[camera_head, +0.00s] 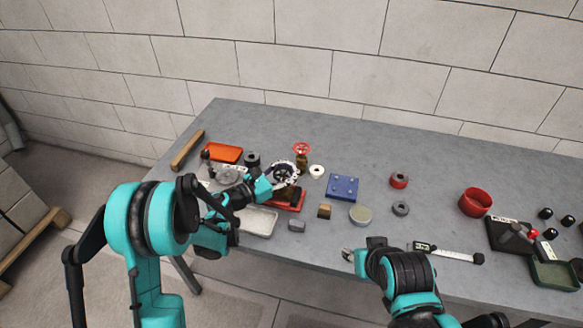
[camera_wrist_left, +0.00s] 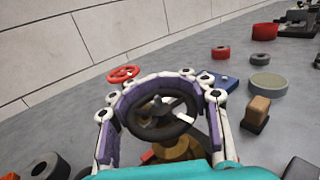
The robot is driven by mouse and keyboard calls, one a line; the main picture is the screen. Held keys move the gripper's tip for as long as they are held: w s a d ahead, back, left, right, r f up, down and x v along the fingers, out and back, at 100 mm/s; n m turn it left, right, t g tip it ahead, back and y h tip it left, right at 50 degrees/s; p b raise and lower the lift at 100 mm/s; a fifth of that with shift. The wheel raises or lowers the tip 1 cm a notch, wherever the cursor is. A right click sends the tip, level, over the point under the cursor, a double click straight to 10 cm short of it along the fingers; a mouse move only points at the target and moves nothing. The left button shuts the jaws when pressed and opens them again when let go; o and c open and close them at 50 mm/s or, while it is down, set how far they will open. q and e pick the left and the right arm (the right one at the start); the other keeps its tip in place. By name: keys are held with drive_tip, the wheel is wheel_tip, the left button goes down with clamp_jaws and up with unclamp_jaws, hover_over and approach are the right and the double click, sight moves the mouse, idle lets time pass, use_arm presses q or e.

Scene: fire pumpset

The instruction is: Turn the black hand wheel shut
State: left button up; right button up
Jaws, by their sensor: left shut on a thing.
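The black hand wheel (camera_wrist_left: 165,131) is a dark spoked ring on a brass-coloured valve body (camera_wrist_left: 180,150). It also shows in the head view (camera_head: 285,173), partly covered by fingers. My left gripper (camera_wrist_left: 196,77) is shut on the wheel, its white jointed fingers with purple pads wrapped around the rim from both sides. The left gripper also shows in the head view (camera_head: 283,174), above a red base (camera_head: 291,204). My right gripper (camera_head: 350,256) is near the table's front edge, apart from the wheel; its jaws are too small to judge.
A red hand wheel (camera_head: 302,148) stands just behind. An orange tray (camera_head: 222,153) is at the left. Free table lies behind, towards the wall.

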idle(0.4)
use_arm(q)
drive_tip(key=o, duration=1.5)
drive_tip(key=shift+d, duration=0.1)
wheel_tip(320, 180, up, 10)
